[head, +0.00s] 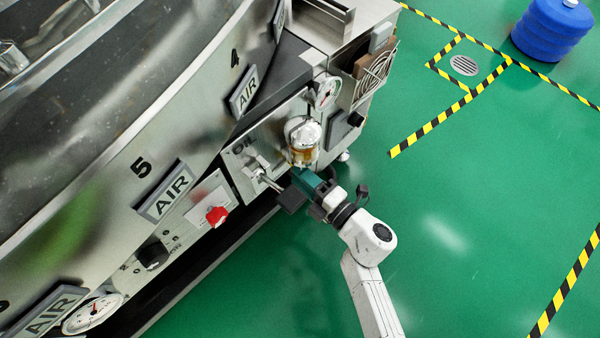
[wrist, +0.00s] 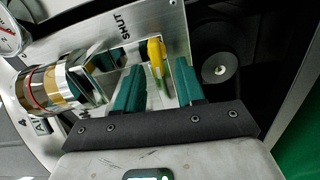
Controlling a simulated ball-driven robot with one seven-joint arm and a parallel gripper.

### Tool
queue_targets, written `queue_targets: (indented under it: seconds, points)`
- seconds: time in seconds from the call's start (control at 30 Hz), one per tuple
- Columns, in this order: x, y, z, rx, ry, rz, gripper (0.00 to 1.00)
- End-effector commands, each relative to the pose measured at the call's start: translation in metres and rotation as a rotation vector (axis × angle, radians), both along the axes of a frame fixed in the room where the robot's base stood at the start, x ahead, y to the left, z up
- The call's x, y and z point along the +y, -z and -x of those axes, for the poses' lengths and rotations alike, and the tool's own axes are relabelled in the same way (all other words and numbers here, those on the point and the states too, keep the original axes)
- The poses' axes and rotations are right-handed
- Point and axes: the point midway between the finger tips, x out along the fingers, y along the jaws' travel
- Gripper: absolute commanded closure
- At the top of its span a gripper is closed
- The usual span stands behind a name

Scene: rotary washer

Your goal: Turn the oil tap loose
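The yellow oil tap handle (wrist: 156,52) shows in the wrist view, in front of a metal plate marked SHUT. My gripper (wrist: 160,68) is open, its two green fingers apart on either side of the handle's lower part. I see gaps between the handle and the fingers; the depth between them is hard to judge. In the head view my gripper (head: 306,178) is at the OIL panel (head: 240,163), just below the glass oil bowl (head: 303,150). The yellow handle is hidden there. The bowl also shows in the wrist view (wrist: 50,92), left of the fingers.
A pressure gauge (head: 326,92) sits above the bowl. A red switch (head: 216,216) and black knob (head: 152,254) are on the washer panel to the left. A dark round part (wrist: 219,66) lies right of the fingers. Green floor at right is open.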

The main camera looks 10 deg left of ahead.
Motion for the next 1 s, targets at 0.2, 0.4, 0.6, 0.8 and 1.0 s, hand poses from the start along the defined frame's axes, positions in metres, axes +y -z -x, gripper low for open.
queue_targets:
  seconds: [0.2, 0.4, 0.6, 0.8, 1.0]
  points:
    - [-0.033, -0.003, 0.025, 0.005, 0.004, 0.002, 0.62]
    - [-0.061, -0.002, 0.047, 0.003, 0.003, 0.002, 0.62]
    - [-0.075, -0.001, 0.059, 0.002, 0.002, 0.000, 0.62]
    - [-0.078, 0.000, 0.061, 0.001, 0.001, 0.000, 0.62]
    - [-0.078, 0.000, 0.061, 0.001, 0.001, 0.000, 0.62]
